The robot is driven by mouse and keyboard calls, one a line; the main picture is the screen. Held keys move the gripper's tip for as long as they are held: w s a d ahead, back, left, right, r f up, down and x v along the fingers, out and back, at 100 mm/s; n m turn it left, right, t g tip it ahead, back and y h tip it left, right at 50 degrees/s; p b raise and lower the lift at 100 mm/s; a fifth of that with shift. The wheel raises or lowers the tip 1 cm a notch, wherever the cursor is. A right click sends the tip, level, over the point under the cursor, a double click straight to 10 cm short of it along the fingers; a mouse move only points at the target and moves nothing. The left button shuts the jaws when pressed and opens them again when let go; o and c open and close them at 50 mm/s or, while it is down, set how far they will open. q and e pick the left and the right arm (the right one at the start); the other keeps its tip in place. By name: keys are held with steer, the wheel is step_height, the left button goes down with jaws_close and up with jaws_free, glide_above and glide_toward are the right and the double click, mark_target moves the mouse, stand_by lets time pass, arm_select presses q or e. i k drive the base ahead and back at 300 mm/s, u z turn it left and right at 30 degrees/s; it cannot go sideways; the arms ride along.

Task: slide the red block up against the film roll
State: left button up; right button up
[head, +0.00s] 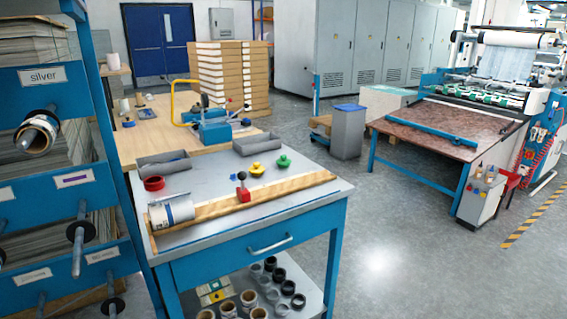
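The red block (243,195) sits on a long wooden board (285,187) on the blue-framed workbench. A knob with a dark stem stands up from its top. The film roll (171,213), white with a printed label, lies on its side at the board's left end. A clear stretch of board separates the block from the roll. Neither of my grippers shows in the head view.
A red ring (154,184), yellow knob piece (257,169), green knob piece (283,161) and grey trays (163,163) are on the bench (215,180) behind the board. A blue rack (70,180) stands close on the left.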

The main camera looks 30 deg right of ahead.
mark_target(243, 194)
steer(key=u, duration=1.25)
steer(key=k, duration=0.65)
steer(key=z, duration=1.25)
